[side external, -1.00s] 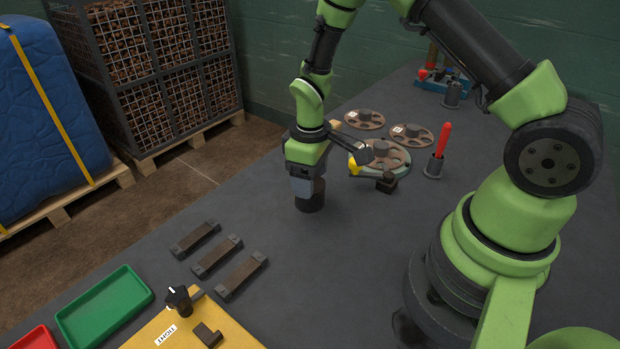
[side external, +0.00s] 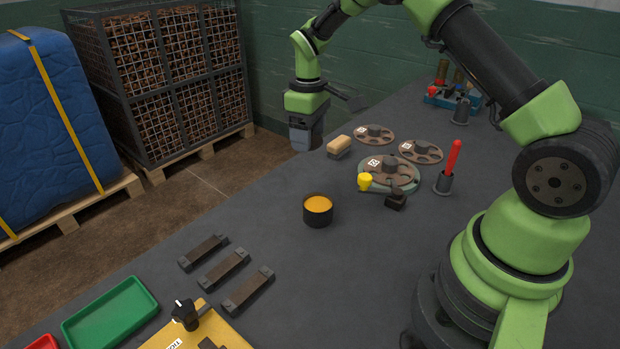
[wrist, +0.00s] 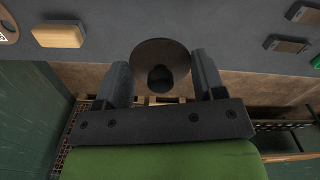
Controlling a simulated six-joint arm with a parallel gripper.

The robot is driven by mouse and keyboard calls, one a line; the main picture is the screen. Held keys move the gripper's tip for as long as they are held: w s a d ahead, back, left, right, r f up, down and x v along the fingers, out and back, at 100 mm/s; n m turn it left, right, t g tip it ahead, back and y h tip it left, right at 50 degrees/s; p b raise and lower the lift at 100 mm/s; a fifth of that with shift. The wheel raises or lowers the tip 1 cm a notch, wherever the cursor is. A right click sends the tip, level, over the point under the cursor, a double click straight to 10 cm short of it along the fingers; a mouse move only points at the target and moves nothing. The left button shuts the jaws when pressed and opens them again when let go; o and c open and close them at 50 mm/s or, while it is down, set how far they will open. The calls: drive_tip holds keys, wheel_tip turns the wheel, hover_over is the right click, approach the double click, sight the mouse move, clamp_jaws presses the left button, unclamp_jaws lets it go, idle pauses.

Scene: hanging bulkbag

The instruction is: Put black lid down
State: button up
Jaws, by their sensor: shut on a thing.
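The black lid (wrist: 150,54) is a dark round disc with a knob. My gripper (wrist: 164,78) is shut on it, with one finger on each side of the knob in the wrist view. In the side view my gripper (side external: 305,138) is raised near the table's far left edge, and I cannot make out the lid there. A dark round pot (side external: 318,216) stands uncovered on the table, nearer the camera than my gripper. Orange-yellow contents show at its top.
A tan block (side external: 339,147) lies right of my gripper near the table edge. Dark bars (side external: 224,269) and a green tray (side external: 110,314) are at the front left. The grey table (side external: 360,270) is clear around the pot.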

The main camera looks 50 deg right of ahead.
sight(310, 179)
drive_tip(key=d+f, duration=0.1)
drive_tip(key=f, duration=0.2)
drive_tip(key=w+d+f, duration=0.1)
drive_tip(key=f, duration=0.3)
drive_tip(key=w+d+f, duration=0.1)
drive_tip(key=f, duration=0.3)
drive_tip(key=shift+w+d+f, duration=0.15)
drive_tip(key=shift+f, duration=0.15)
drive_tip(key=o, duration=0.9)
